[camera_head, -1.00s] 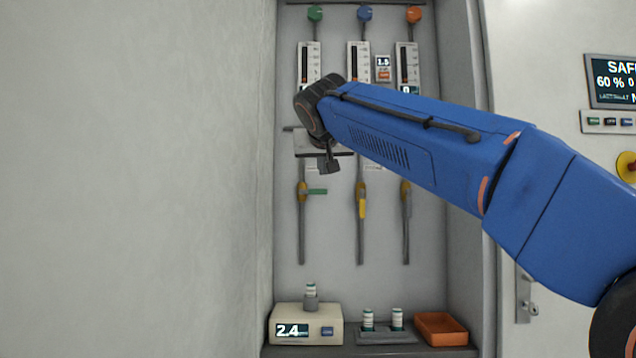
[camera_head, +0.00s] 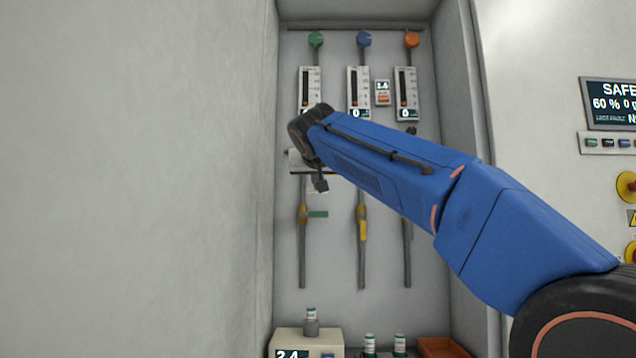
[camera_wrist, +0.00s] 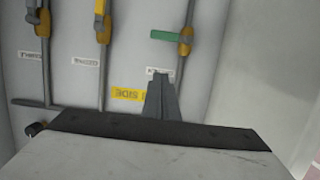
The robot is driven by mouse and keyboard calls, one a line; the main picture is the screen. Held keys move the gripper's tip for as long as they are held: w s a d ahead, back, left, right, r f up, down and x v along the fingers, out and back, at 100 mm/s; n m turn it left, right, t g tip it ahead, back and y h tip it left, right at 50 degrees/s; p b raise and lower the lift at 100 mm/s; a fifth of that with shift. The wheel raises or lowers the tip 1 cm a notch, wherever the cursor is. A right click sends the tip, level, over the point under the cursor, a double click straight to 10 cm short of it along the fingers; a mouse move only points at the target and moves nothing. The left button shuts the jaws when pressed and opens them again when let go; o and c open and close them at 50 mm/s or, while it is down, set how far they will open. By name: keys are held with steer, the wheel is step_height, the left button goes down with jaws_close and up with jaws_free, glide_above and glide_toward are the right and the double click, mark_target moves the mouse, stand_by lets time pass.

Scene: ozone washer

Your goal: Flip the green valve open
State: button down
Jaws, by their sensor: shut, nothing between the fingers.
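The green valve handle (camera_head: 318,214) sticks out horizontally to the right from its yellow valve body (camera_head: 303,214) on the leftmost vertical pipe. In the wrist view, the green handle (camera_wrist: 167,36) lies crosswise to its pipe, near the top. My gripper (camera_head: 320,184) is just above the green handle in the head view, with a visible gap in the picture. In the wrist view my gripper (camera_wrist: 160,82) has its fingers together, empty, pointing at the wall below the handle, near a small white label. The wrist picture shows labels upside down.
A middle valve with a yellow handle (camera_head: 362,230) lies along its pipe, and a third pipe (camera_head: 407,250) runs to its right. Flow gauges and coloured knobs are above. Vials and an orange tray (camera_head: 440,347) stand below. Cabinet side walls flank the pipes.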

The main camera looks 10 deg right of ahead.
glide_above(314, 214)
steer(key=s, duration=0.3)
steer(key=f, duration=0.5)
steer(key=shift+w+d+f, duration=0.25)
steer(key=shift+d, duration=0.15)
